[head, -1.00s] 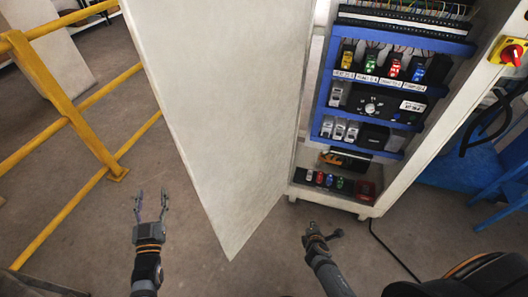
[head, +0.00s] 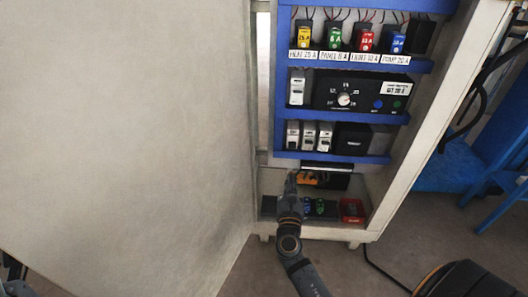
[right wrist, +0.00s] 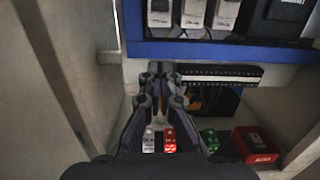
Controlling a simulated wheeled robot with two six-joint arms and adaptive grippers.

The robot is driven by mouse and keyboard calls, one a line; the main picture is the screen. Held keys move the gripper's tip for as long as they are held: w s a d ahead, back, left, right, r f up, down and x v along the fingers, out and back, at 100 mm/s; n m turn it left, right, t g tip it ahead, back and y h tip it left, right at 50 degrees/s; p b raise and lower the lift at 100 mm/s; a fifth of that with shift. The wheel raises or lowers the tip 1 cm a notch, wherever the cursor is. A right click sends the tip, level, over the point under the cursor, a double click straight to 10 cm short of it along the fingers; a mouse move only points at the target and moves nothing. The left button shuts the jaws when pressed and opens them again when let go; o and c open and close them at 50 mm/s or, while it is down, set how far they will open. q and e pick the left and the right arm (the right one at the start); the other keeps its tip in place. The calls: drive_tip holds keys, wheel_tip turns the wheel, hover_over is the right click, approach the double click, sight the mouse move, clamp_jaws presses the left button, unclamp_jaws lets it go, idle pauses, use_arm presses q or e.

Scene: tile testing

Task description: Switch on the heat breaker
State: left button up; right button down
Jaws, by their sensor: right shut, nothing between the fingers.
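The heat breaker (head: 304,36) is the yellow unit at the left end of the top row in the cabinet, above the label "HEAT 25 A" (head: 303,55). Its lever position is too small to tell. My right gripper (head: 291,178) is shut and empty, low in front of the cabinet's bottom compartment, well below the heat breaker. In the right wrist view its closed fingers (right wrist: 161,72) point in below the lower blue shelf. Only a dark part of my left gripper (head: 14,272) shows at the lower left edge; its fingers are unclear.
Green (head: 334,36), red (head: 366,39) and blue (head: 398,41) breakers stand right of the heat breaker. A black dial panel (head: 345,91) and grey modules (head: 309,135) sit below. The large pale door (head: 125,120) stands left. A red box (head: 352,210) lies at the bottom.

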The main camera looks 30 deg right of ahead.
sight(292, 145)
drive_tip(key=shift+w+d, duration=0.1)
drive_tip(key=f+b+x, duration=0.1)
drive_tip(key=b+x, duration=0.1)
drive_tip(key=x, duration=0.8)
drive_tip(key=r, duration=0.1)
drive_tip(key=s+r+p, duration=0.1)
drive_tip(key=r, duration=0.1)
drive_tip(key=a+r, duration=0.1)
drive_tip(key=shift+s+r, duration=0.25)
drive_tip(key=shift+r, duration=0.05)
